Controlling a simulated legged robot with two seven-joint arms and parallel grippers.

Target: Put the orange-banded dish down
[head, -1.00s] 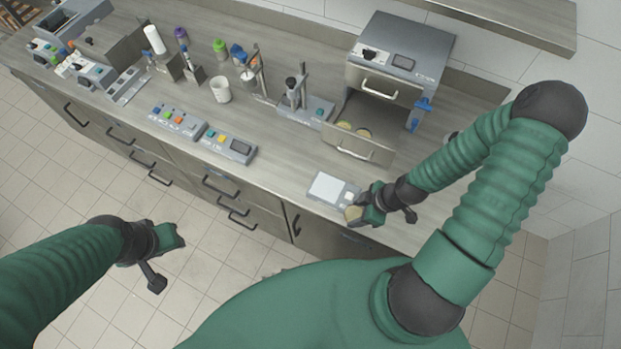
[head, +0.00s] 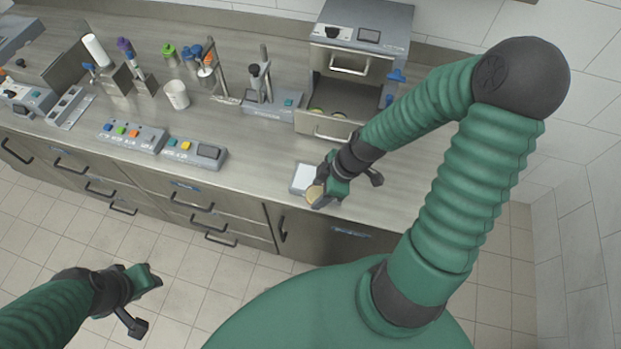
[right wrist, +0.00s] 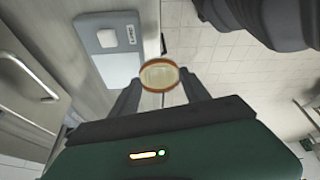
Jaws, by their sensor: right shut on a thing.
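My right gripper (head: 322,190) is shut on the orange-banded dish (head: 314,194), a small round dish. In the right wrist view the dish (right wrist: 159,75) shows an orange rim and a pale inside between the two fingertips. The dish is at the front right of the scale (head: 304,176) near the counter's front edge. In the right wrist view the scale's pale plate (right wrist: 112,70) lies to the left of the dish, and floor tiles show beyond it. My left gripper (head: 148,280) hangs over the floor, away from the counter; its jaw opening is unclear.
An open drawer (head: 325,128) of the grey cabinet (head: 362,40) holds small round things behind the scale. Button panels (head: 193,152), a white cup (head: 177,95) and stands are farther left. Bare counter (head: 400,190) lies right of the scale, partly behind my right arm.

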